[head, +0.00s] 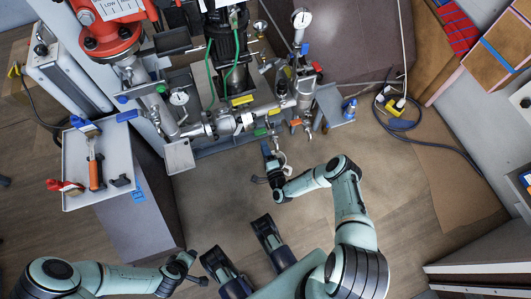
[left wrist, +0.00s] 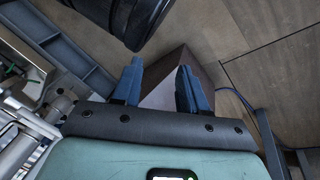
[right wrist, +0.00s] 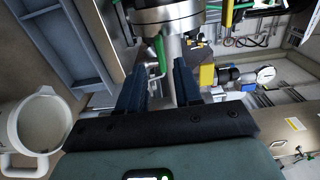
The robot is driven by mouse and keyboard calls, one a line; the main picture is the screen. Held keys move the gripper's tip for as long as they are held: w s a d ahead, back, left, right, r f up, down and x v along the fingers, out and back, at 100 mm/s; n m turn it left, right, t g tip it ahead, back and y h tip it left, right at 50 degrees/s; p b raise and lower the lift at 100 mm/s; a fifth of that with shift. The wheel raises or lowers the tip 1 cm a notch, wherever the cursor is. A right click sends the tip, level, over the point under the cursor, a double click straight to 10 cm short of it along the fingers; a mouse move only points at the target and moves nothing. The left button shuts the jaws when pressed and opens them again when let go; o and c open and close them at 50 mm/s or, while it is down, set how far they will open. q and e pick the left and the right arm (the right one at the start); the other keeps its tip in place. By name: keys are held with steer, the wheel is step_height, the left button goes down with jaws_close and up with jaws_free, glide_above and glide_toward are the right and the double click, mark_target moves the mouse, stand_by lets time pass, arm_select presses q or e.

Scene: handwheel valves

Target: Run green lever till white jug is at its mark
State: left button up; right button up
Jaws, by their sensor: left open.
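A green lever (right wrist: 160,55) shows in the right wrist view below a round steel flange, beyond my right fingertips; a green handle (head: 261,131) shows at the front of the pipework in the head view. The white jug (right wrist: 38,125) is at the left of the right wrist view, its handle low and its top open. I cannot make out its mark or liquid level. My right gripper (head: 262,163) is open in front of the pipework; its fingers (right wrist: 158,85) are apart with nothing visibly gripped. My left gripper (head: 188,269) is open and empty, low over the floor.
A grey tray (head: 75,150) with a brush and other hand tools stands at the left. Yellow (head: 242,100), blue and orange handles crowd the pipework. A cable and yellow socket block (head: 395,107) lie at the right.

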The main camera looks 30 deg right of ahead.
mark_target(259, 135)
steer(key=b+x, duration=0.2)
steer(key=x, duration=0.4)
arm_select(q)
steer(key=s+f+g, duration=0.2)
steer(key=s+f, duration=0.2)
steer(key=s, duration=0.1)
steer(key=shift+a+f+b, duration=0.3)
steer(key=shift+a+f, duration=0.05)
arm_select(e)
steer(key=shift+w, duration=0.1)
jaws_close()
